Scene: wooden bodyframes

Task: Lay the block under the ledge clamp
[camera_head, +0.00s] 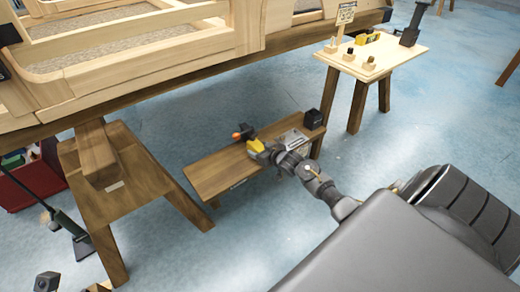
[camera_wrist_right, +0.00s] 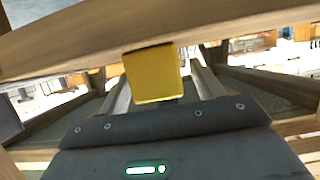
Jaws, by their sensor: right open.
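My right gripper (camera_head: 244,140) reaches over the low wooden bench in the head view, its jaws open. A yellow part (camera_head: 256,146) shows at its end, with a small orange piece (camera_head: 237,136) just beyond. In the right wrist view a yellow block-like piece (camera_wrist_right: 153,72) sits ahead of the dark gripper body, just below a wooden beam (camera_wrist_right: 150,38); I cannot tell whether it is the block or a finger. I cannot make out the ledge clamp for certain. My left gripper is not in view.
The low bench (camera_head: 222,172) carries a black box (camera_head: 313,118) and a metal plate (camera_head: 291,139). A small stool (camera_head: 398,55) at upper right holds several small pieces.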

